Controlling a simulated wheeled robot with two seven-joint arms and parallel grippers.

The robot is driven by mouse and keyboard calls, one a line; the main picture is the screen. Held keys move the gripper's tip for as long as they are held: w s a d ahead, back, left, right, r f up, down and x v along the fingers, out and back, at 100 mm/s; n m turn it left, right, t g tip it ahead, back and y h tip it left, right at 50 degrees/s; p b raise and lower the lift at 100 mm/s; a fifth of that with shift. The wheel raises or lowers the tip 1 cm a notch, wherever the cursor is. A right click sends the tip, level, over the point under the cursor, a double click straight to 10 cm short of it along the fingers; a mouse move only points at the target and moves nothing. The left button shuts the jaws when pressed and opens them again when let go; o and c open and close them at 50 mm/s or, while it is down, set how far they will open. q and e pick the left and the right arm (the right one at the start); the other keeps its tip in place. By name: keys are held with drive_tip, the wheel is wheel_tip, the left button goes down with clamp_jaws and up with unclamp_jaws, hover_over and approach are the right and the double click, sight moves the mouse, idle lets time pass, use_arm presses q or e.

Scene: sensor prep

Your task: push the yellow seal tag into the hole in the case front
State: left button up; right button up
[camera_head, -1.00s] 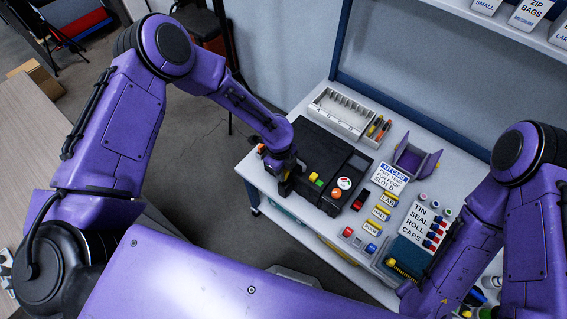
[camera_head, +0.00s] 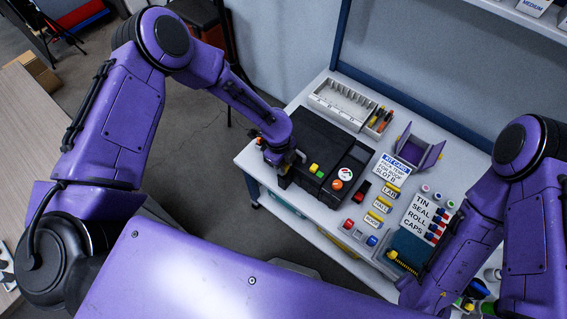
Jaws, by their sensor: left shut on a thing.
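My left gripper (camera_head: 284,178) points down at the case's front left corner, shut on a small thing. The thing is mostly hidden by the fingers and wrist; I take it to be the yellow seal tag, but cannot make out its shape. The hole in the case front is not visible from here. My right arm comes in from the right; its gripper is out of sight.
A grey divided tray (camera_head: 342,103) stands behind the case. A purple open holder (camera_head: 419,152) and a white kit card (camera_head: 392,169) stand to the right. Yellow labels, a "tin seal roll caps" card (camera_head: 423,215) and small coloured blocks fill the right front. A wall closes off the back.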

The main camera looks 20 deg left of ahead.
use_arm(q)
drive_tip(key=shift+f, duration=0.35)
idle(0.3)
drive_tip(key=shift+f+b, duration=0.1)
drive_tip(key=shift+b, duration=0.2)
drive_tip(key=shift+f+b, duration=1.05)
drive_tip(key=shift+f, duration=0.35)
idle(3.8)
drive_tip(key=o, duration=1.1)
drive_tip(key=shift+s, duration=0.1)
drive_tip(key=shift+c, duration=0.2)
drive_tip(key=shift+r, duration=0.15)
drive_tip(key=shift+w, duration=0.25)
drive_tip(key=shift+c, duration=1.1)
